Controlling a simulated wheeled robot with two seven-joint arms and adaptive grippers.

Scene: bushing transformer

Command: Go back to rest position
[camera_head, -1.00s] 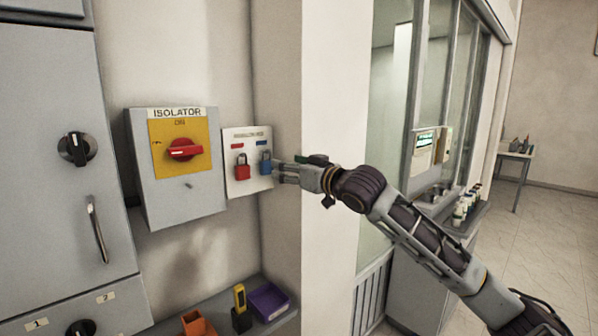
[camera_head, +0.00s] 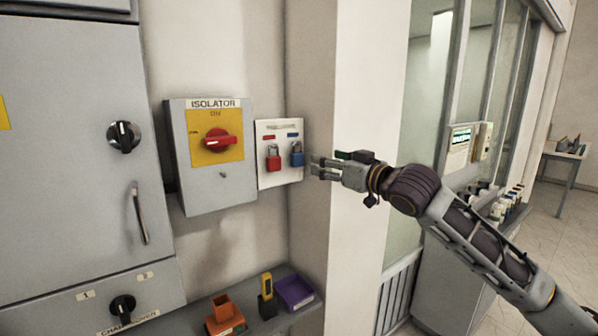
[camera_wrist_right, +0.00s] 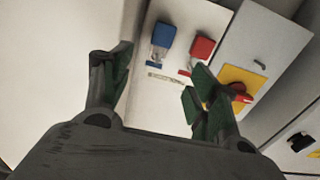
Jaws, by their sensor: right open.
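My right gripper (camera_head: 318,168) is in front of the wall corner, just right of the padlock board (camera_head: 281,178). Its fingers are open and empty, and they also show apart in the right wrist view (camera_wrist_right: 155,90). A red padlock (camera_head: 273,162) and a blue padlock (camera_head: 296,156) hang on the board. They show in the right wrist view too, the blue padlock (camera_wrist_right: 163,36) and the red padlock (camera_wrist_right: 202,47) beyond the fingers. The grey isolator box (camera_head: 222,187) with a red rotary handle (camera_head: 219,140) stands left of the board. My left gripper is not in view.
A grey cabinet (camera_head: 70,150) with a black knob and handle fills the left. A shelf below holds an orange holder (camera_head: 224,315), a yellow-black device (camera_head: 266,295) and a purple tray (camera_head: 296,292). A wall column (camera_head: 340,80) and window stand behind my right arm.

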